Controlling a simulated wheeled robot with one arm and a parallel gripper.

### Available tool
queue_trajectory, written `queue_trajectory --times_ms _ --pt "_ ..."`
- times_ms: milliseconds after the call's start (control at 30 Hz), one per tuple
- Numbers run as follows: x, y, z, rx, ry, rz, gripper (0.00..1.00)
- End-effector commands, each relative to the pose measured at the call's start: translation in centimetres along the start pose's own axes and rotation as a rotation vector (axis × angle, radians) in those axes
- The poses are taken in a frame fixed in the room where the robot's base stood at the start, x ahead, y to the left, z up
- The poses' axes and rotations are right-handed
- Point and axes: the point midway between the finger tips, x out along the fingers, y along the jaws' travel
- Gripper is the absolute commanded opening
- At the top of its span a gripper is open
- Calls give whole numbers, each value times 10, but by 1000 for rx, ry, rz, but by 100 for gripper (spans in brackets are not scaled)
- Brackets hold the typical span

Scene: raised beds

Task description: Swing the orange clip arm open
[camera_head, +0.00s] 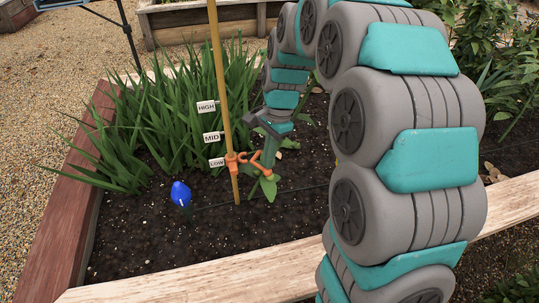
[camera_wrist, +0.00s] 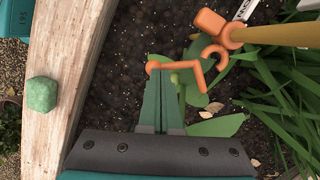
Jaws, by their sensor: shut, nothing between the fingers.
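An orange clip (camera_head: 232,160) sits on the yellow stake at the LOW tag, with its bent orange arm (camera_head: 262,163) sticking out to the right. In the wrist view the clip body (camera_wrist: 208,24) is around the stake's end. An open C-shaped hook (camera_wrist: 216,56) lies below it, and the bent arm (camera_wrist: 178,66) extends left to a round knob. My gripper (camera_wrist: 161,84) is shut and empty, its fingertips just below the arm near the knob. Contact cannot be told. In the head view my gripper (camera_head: 268,153) is beside the clip arm, partly overlapping it.
The yellow stake (camera_head: 220,75) stands upright in dark soil (camera_head: 140,225). Leafy plants (camera_head: 150,125) crowd behind and left. A blue bulb (camera_head: 181,194) stands front left. The bed's wooden edge (camera_head: 210,275) runs along the front. A green block (camera_wrist: 42,94) rests on the edge in the wrist view.

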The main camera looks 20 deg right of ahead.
Motion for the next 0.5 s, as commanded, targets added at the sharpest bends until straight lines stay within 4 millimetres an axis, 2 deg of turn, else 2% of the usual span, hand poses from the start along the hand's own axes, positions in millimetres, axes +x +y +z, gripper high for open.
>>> queue_trajectory --times_ms 500 --pt "0 3 6 134 2 -25 0"
